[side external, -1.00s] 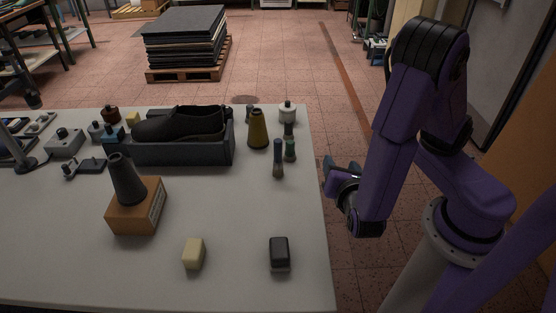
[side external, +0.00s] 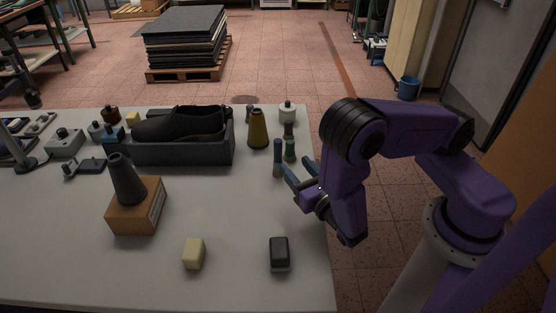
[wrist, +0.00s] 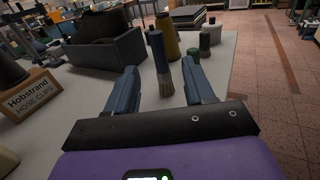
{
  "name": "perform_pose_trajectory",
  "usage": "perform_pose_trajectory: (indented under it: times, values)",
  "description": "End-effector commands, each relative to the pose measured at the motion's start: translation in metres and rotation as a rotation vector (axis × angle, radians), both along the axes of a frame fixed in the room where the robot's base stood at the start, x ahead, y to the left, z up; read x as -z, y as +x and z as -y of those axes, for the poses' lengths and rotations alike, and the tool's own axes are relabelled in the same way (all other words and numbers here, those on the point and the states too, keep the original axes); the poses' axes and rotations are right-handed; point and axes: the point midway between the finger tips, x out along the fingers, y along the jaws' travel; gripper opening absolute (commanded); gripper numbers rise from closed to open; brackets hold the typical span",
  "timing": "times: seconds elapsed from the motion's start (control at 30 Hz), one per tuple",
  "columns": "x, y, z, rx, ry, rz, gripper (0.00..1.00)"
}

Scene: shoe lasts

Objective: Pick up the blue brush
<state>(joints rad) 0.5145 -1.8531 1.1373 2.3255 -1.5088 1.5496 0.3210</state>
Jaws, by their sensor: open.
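The blue brush (side external: 277,150) stands upright on the table near its right side, bristles down. My gripper (side external: 297,168) is open and empty, just to the right and in front of the brush in the side view. Its two blue-grey fingers (wrist: 158,75) point toward the brush in the wrist view. I see no contact with it.
A green-topped item (side external: 290,150) stands close right of the brush. An olive cone (side external: 258,130) is behind it, and a grey bin with a black shoe (side external: 180,123) is left.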

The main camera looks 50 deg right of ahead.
Motion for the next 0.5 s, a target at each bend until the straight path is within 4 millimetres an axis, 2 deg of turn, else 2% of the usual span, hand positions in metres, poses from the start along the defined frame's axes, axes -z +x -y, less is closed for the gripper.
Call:
perform_pose_trajectory:
  times: [0.3, 0.5]
  values:
    - [0.000, 0.047, 0.016, 0.005, 0.002, 0.001, 0.53]
    - [0.000, 0.058, 0.018, 0.002, 0.000, 0.001, 0.53]
